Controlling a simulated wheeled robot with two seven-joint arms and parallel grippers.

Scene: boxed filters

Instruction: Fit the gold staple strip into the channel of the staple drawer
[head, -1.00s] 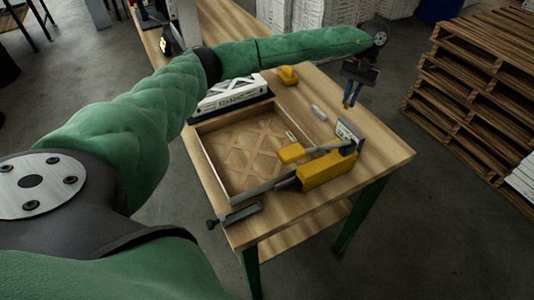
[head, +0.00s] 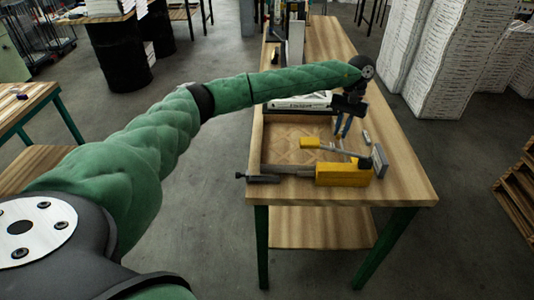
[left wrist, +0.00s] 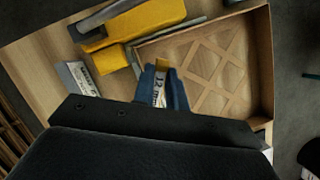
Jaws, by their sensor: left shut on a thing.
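The yellow stapler (head: 343,173) lies on the near part of the table; it also shows in the left wrist view (left wrist: 148,20). A grey rail, seemingly the staple drawer (head: 290,171), runs out to its left; its channel is too small to make out. My left gripper (head: 343,128) is above the table, behind the stapler, with blue fingers pointing down. In the left wrist view, a small gold piece, seemingly the staple strip (left wrist: 161,65), shows between its fingertips. A white surface printed "12 mm" shows just below it. My right gripper is out of view.
A shallow wooden tray (left wrist: 266,60) with a lattice floor lies beside the stapler. A yellow lever (head: 322,146) sticks out over it. A small grey piece (head: 366,137) lies right of my gripper. The table's right front is clear.

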